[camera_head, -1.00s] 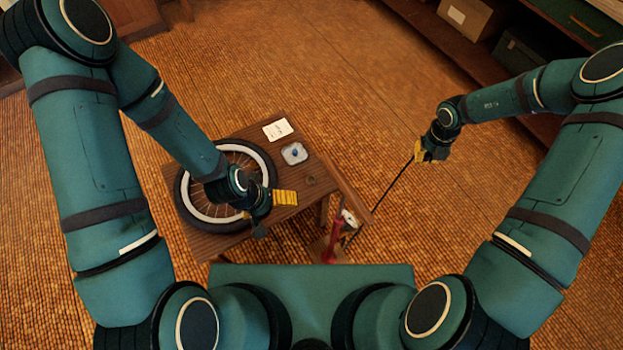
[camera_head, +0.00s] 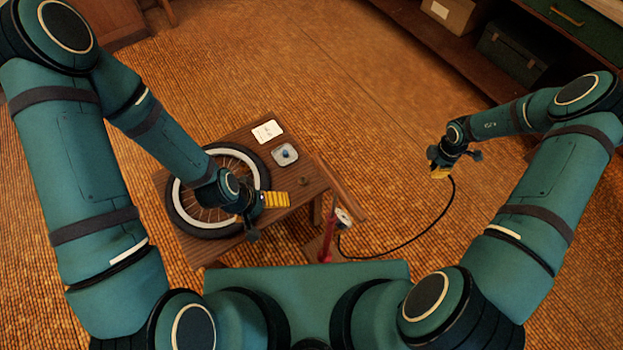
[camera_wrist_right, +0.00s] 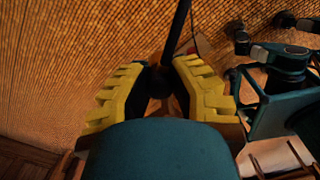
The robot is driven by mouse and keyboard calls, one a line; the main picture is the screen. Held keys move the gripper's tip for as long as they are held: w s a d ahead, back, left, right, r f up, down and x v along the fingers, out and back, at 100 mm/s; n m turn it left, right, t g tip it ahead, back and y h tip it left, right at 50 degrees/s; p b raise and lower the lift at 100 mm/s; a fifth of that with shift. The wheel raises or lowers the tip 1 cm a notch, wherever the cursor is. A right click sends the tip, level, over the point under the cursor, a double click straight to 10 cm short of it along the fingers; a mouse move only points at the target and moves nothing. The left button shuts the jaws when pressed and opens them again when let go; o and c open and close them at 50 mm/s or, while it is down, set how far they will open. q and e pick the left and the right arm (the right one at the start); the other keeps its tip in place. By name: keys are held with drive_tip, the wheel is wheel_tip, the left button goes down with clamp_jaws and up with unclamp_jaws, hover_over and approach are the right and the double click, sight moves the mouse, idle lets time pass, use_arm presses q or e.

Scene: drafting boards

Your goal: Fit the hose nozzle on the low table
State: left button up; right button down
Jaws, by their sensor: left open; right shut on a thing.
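The hose nozzle appears as a dark lump (camera_wrist_right: 158,82) between the yellow fingers of my right gripper (camera_wrist_right: 158,88) in the right wrist view. In the head view my right gripper (camera_head: 440,172) is shut on it, off to the right of the low table, over open floor. The black hose (camera_head: 400,247) curves from it to the red pump (camera_head: 327,240). The low table (camera_head: 205,250) bears a wheel (camera_head: 176,207) with a black tyre and pale rim, lying flat. My left gripper (camera_head: 275,200) is open at the wheel's right side; the arm hides part of the wheel. I cannot make out a valve.
A white card (camera_head: 267,131), a small tray (camera_head: 285,154) with a blue item and a small ring (camera_head: 304,181) lie on the table. The pump's wooden handle (camera_head: 340,187) stands close to the table's right edge. Shelving (camera_head: 480,70) stands back right; the floor between is clear.

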idle(0.4)
drive_tip(key=shift+r+p, duration=0.95)
drive_tip(key=shift+r, duration=0.1)
drive_tip(key=shift+f, duration=0.1)
drive_tip(key=w+a+b, duration=0.1)
drive_tip(key=w+a, duration=0.1)
drive_tip(key=a, duration=1.1)
drive_tip(key=w+a+b, duration=0.2)
drive_tip(key=w+a, duration=0.1)
drive_tip(key=a, duration=1.1)
drive_tip(key=w+a+b, duration=0.2)
drive_tip(key=a, duration=1.2)
drive_tip(key=shift+w, duration=0.35)
idle(1.2)
drive_tip(key=shift+a, duration=0.1)
